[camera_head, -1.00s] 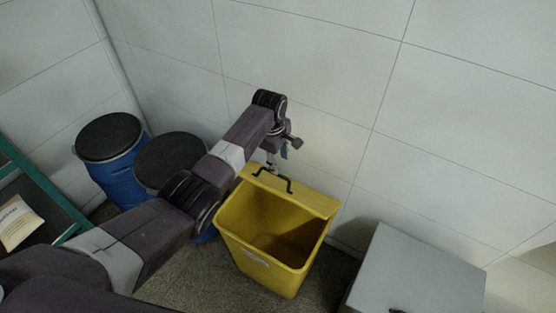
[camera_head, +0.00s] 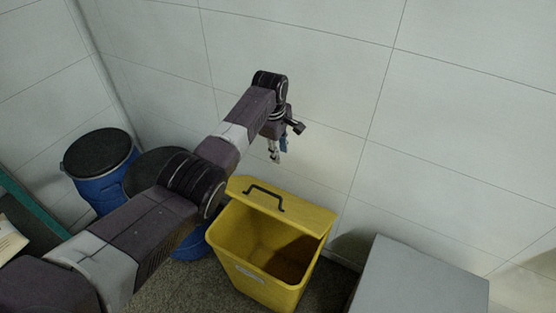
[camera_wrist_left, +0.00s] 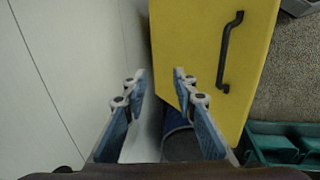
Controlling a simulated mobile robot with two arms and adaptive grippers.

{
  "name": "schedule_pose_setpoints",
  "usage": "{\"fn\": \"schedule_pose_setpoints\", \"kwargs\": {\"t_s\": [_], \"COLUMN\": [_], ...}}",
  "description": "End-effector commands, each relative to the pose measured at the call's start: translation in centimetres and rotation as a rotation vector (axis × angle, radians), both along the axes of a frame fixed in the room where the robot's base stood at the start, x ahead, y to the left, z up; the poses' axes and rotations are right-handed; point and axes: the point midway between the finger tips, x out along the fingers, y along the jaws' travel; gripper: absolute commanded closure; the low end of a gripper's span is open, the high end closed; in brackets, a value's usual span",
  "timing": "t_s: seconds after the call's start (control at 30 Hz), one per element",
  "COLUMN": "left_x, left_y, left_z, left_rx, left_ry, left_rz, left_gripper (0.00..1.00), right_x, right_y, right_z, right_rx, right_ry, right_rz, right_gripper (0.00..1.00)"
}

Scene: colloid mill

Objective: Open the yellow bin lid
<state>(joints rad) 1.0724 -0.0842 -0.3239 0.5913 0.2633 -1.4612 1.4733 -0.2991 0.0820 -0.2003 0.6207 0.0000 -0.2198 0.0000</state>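The yellow bin (camera_head: 250,285) stands on the floor by the wall with its mouth uncovered. Its yellow lid (camera_head: 305,216) is raised at the back of the mouth, with a black handle (camera_head: 264,195) on it. My left gripper (camera_head: 275,157) is above the lid, apart from the handle. In the left wrist view the gripper (camera_wrist_left: 158,77) has its fingers spread with nothing between them. The lid (camera_wrist_left: 194,30) and handle (camera_wrist_left: 229,50) are there to the right of the fingers. My right gripper is not in view.
Blue drums with dark tops (camera_head: 98,155) stand left of the bin, partly behind my left arm. A grey box (camera_head: 420,280) is at the right. The tiled wall (camera_head: 450,120) is close behind. A green-edged surface (camera_head: 30,207) is at far left.

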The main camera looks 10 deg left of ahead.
Motion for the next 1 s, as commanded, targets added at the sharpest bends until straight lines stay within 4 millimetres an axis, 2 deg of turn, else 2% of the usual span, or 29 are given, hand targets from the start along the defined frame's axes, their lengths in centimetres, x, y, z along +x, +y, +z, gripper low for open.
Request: {"fn": "schedule_pose_setpoints", "kwargs": {"t_s": [0.1, 0.3, 1.0], "left_x": [0.5, 1.0, 1.1], "left_y": [-0.2, -0.4, -0.4], "left_z": [0.5, 1.5, 1.7], "left_rx": [0.0, 0.001, 0.0], "left_ry": [-0.001, 0.001, 0.001], "left_rz": [0.0, -0.001, 0.0], "left_gripper": [0.74, 0.74, 0.74], "right_x": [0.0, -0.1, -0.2], "right_y": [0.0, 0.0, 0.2], "right_z": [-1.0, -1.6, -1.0], "right_rx": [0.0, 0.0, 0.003], "right_ry": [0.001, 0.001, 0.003], "right_rz": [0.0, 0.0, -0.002], "right_gripper": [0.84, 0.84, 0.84]}}
